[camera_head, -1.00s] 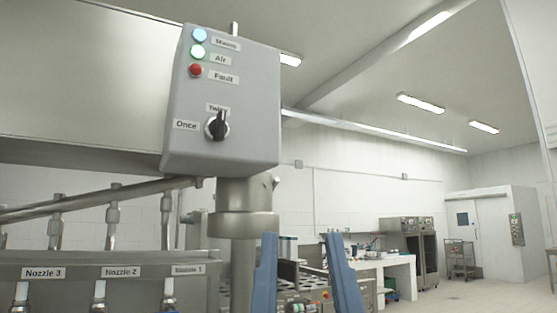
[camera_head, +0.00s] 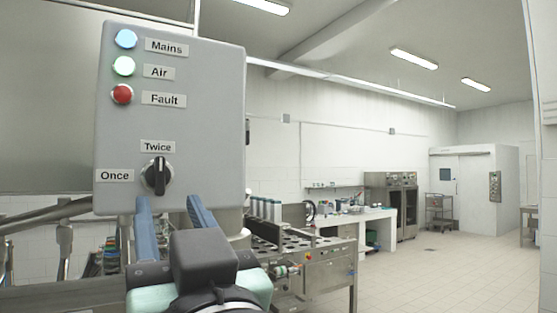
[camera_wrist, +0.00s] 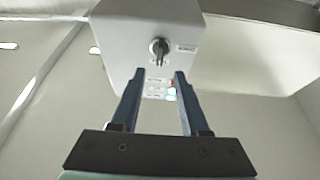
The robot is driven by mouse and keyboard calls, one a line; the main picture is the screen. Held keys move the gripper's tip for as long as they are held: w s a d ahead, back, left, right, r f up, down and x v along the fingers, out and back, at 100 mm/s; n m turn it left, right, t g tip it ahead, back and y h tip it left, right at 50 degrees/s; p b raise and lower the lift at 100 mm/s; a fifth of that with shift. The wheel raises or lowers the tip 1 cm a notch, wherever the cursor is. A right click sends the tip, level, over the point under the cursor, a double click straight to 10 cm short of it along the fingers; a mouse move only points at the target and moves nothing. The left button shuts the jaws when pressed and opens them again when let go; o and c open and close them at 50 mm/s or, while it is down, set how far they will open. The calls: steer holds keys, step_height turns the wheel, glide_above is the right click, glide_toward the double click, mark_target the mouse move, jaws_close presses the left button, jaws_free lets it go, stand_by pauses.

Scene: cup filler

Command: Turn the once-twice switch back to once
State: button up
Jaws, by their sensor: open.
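The once-twice switch is a black knob (camera_head: 156,176) on the front of a grey control box (camera_head: 215,115). Its handle stands upright, pointing to the "Twice" label (camera_head: 158,147); the "Once" label (camera_head: 115,176) is to its left. My gripper (camera_head: 168,199) is open and empty, its blue fingers just below the knob in the head view. In the wrist view, the box appears upside down and the knob (camera_wrist: 158,47) lies beyond and between the fingertips (camera_wrist: 159,72), apart from them.
A steel machine with a holed top (camera_head: 318,262) stands behind at the right. The tiled floor (camera_head: 430,275) further right is clear.

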mark_target(160, 176)
steer(key=p+x, duration=0.3)
steer(key=x, duration=0.5)
steer(key=shift+w+a+r, duration=0.15)
steer(key=shift+w+r, duration=0.05)
steer(key=shift+w, duration=0.05)
jaws_close()
